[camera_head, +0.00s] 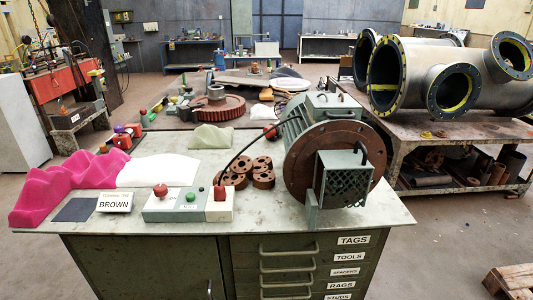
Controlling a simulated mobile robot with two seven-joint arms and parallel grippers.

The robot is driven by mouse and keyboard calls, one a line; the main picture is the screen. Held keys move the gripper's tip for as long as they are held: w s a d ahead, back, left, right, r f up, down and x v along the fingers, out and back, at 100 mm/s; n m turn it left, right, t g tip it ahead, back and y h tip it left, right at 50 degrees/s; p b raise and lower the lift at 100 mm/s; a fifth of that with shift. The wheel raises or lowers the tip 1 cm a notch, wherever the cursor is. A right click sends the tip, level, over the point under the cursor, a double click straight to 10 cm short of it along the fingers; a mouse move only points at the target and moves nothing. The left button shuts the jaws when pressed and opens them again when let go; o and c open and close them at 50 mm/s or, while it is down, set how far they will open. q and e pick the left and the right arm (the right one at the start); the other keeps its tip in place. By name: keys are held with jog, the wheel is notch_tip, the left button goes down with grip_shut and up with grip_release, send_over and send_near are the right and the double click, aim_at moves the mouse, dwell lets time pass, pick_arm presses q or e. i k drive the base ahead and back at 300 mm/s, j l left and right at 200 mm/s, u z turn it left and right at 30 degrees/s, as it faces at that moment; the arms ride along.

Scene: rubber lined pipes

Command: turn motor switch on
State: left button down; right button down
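A grey-green motor (330,150) with a large round brown flange stands on the right part of the workbench. A low switch box (175,207) lies on the bench left of it, near the front edge. The box carries a red knob (160,190) at its left, a green button (190,197) in the middle and a red knob (220,193) on a paler right-hand section. A black cable (243,150) arcs from the motor down towards the box. I cannot tell whether the switch is on. Neither of my grippers is in view.
Left of the box are a "BROWN" label (115,202), a dark flat sheet (75,209), pink cloth (75,180) and white cloth (158,171). Brown rings (262,180) lie between box and motor. Large flanged pipes (470,75) rest on a table at right.

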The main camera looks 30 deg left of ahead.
aim_at(161, 190)
jog(key=u, duration=1.55)
